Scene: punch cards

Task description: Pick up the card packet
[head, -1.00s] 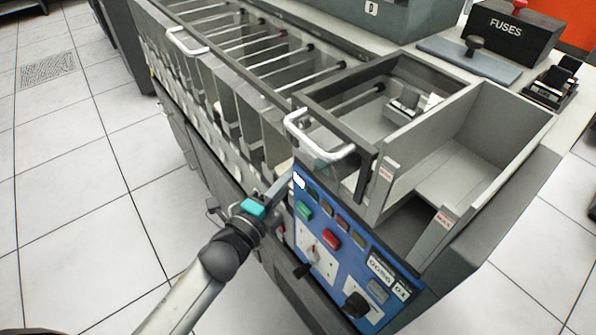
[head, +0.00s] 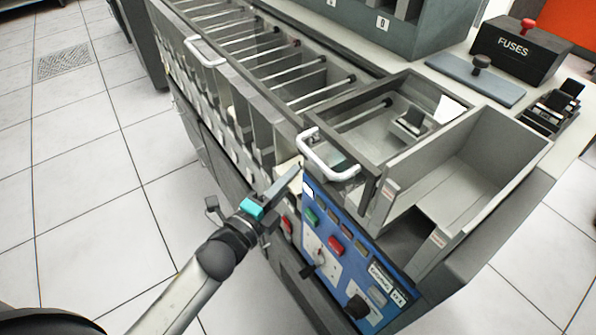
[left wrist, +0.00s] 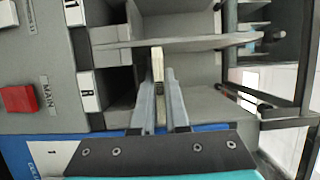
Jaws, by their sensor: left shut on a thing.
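The card packet (left wrist: 158,66) shows in the left wrist view as a narrow cream edge-on strip. It stands between the two fingers of my left gripper (left wrist: 160,108), which is shut on it. In the head view my left gripper (head: 288,184) reaches in from the lower left to the front of the grey card machine, beside the top left corner of the blue control panel (head: 345,245). The packet is mostly hidden there by the fingers. I cannot tell whether its lower edge still touches the pocket. My right gripper is not in view.
A white handle (head: 325,160) sticks out just right of my left gripper. A row of grey pockets runs to the upper left. A grey open bin (head: 490,150) is at the right. A red button (left wrist: 18,98) is left in the wrist view. Tiled floor (head: 90,200) is clear.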

